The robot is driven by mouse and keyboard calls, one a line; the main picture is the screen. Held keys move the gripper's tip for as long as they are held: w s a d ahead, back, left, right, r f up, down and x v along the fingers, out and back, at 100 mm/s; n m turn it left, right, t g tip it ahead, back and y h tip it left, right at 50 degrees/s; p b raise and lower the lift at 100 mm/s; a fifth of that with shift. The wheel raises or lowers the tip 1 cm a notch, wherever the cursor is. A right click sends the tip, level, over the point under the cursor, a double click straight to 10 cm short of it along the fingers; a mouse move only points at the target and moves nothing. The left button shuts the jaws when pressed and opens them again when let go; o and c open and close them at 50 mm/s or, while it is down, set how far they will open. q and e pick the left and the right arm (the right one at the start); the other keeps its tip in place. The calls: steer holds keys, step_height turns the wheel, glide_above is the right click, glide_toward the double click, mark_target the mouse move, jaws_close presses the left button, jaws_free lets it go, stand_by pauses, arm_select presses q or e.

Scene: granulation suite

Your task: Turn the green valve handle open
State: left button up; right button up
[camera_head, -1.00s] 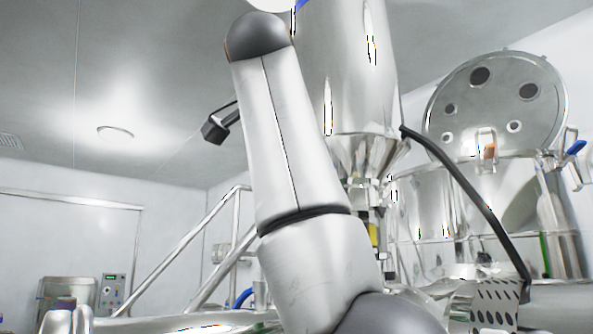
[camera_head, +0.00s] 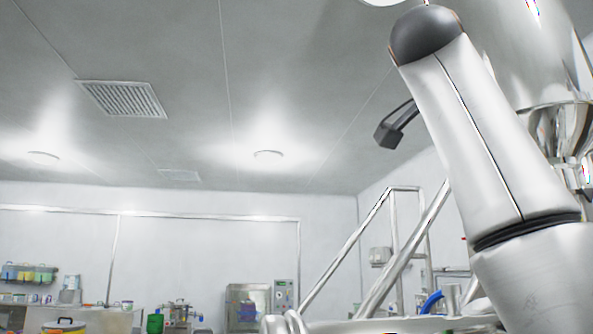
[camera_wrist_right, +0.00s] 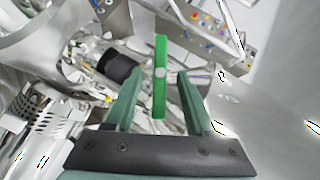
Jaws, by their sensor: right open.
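The green valve handle (camera_wrist_right: 160,88) is a narrow flat green bar with a pale round pivot in its middle, in the right wrist view. It stands upright in the picture, between the two fingers of my right gripper (camera_wrist_right: 158,90). The gripper is open, with a gap on both sides of the handle; I see no contact. In the head view, one of my arms fills the right side, but no gripper and no green handle shows there. My left gripper is in neither view.
In the wrist view, a black cylindrical fitting (camera_wrist_right: 119,66) lies left of the handle, among shiny metal parts. In the head view, a large steel vessel (camera_head: 520,50) stands behind my arm, and a metal stair rail (camera_head: 345,245) rises left of it. Benches with containers line the far left wall.

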steer(key=shift+f, duration=0.1)
